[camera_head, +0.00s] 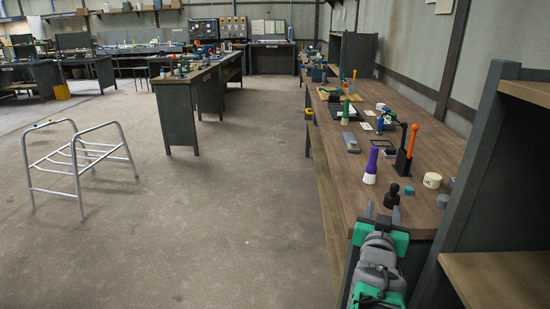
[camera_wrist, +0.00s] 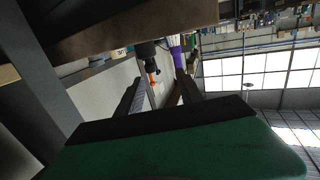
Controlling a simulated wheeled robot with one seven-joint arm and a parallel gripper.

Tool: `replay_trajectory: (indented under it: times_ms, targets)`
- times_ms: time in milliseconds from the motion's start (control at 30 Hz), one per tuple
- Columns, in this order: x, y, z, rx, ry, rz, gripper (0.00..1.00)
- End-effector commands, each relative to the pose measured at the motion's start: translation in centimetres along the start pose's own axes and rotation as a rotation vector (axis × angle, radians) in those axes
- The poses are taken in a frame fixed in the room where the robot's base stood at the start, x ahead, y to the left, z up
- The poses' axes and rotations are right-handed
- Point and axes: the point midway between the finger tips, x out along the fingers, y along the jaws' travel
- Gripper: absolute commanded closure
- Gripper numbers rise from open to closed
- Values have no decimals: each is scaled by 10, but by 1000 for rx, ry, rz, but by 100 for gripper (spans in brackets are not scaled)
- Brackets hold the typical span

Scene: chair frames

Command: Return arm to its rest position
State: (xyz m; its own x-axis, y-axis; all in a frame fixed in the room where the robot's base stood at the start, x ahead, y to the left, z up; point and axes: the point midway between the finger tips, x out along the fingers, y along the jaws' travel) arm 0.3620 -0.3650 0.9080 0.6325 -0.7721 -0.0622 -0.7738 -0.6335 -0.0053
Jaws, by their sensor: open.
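My gripper (camera_head: 383,211) is at the near end of the long wooden workbench (camera_head: 345,196), low in the head view, with its fingers pointing away from the camera. In the wrist view its two dark fingers (camera_wrist: 160,90) are spread apart with nothing held between them. The green and grey parts of my arm show behind it. A small black object (camera_head: 392,195) stands on the bench just beyond the fingertips. A purple and white bottle (camera_head: 370,168) stands a little farther. Whether the fingers touch the bench is unclear.
A dark shelf unit (camera_head: 470,165) rises close on the right of my arm. Tools and an orange-handled item (camera_head: 411,140) crowd the bench. A metal chair frame (camera_head: 75,166) stands on the floor at left. The floor (camera_head: 220,220) between is clear.

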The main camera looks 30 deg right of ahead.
Motion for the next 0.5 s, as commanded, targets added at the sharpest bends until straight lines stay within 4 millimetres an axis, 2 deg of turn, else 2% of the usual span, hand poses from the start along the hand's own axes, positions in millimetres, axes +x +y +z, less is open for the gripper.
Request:
replay_trajectory:
  times_ms: [33,67,100,167,200,267,300,367,400,500]
  targets:
    - [-4,-27,-14,0,-65,-58,56]
    - [-8,-47,-14,-3,-123,-100,56]
    - [-18,-76,-13,-12,-215,-164,56]
    - [-43,-124,-11,-42,-372,-271,56]
    - [-66,-152,-8,-74,-483,-341,56]
    - [-109,-186,-4,-137,-646,-438,56]
    - [-141,-204,-3,-191,-752,-500,56]
    - [-190,-220,-5,-283,-900,-579,56]
    - [-221,-225,-6,-346,-987,-621,56]
    - [-276,-226,-25,-495,-1113,-697,56]
